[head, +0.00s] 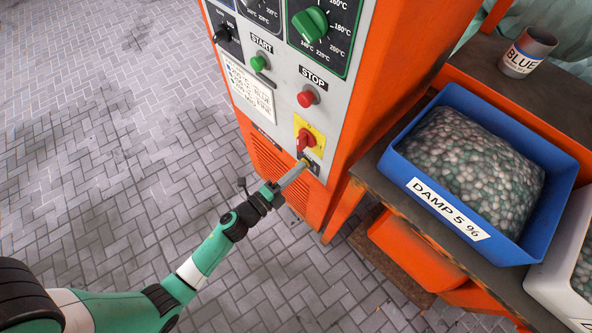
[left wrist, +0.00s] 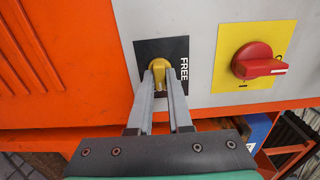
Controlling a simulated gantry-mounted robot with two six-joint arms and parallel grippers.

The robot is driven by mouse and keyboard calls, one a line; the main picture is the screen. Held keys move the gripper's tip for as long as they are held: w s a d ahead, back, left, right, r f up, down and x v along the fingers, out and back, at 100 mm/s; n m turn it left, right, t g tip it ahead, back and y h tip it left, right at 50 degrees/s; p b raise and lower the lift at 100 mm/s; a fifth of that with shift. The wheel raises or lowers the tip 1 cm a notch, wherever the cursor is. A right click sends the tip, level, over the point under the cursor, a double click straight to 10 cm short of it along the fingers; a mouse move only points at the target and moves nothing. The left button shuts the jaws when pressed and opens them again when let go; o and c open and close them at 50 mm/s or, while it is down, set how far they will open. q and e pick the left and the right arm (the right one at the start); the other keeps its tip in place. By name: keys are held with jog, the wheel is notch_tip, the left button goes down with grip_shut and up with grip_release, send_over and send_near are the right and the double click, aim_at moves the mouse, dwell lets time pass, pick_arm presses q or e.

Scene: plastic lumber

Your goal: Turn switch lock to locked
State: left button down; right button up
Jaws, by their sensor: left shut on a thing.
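The switch lock is a small yellow knob (left wrist: 158,68) on a black plate (left wrist: 174,48) low on the machine's grey panel. The word FREE stands on the plate, right of the knob in the left wrist view. My left gripper (left wrist: 160,78) is shut on the knob, one finger on each side. In the head view my left gripper (head: 301,166) reaches up to the panel's bottom edge and mostly covers the knob. The plate's other lettering is hidden or too small to read. My right gripper is not in view.
A red rotary switch (left wrist: 258,67) on a yellow plate sits beside the lock. The red stop button (head: 307,97) and green start button (head: 260,62) are higher up. A blue bin (head: 408,178) of pellets stands on a shelf at right. Open paved floor lies left.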

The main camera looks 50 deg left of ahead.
pick_arm(q)
jog(key=shift+f, duration=0.1)
jog(key=c, duration=0.8)
grip_release()
jog(key=shift+w, duration=0.1)
jog(key=shift+c, duration=0.2)
jog(key=shift+w, duration=0.1)
jog(key=s+p, duration=0.2)
jog(key=s, duration=0.9)
jog(key=shift+s+d+p, duration=0.3)
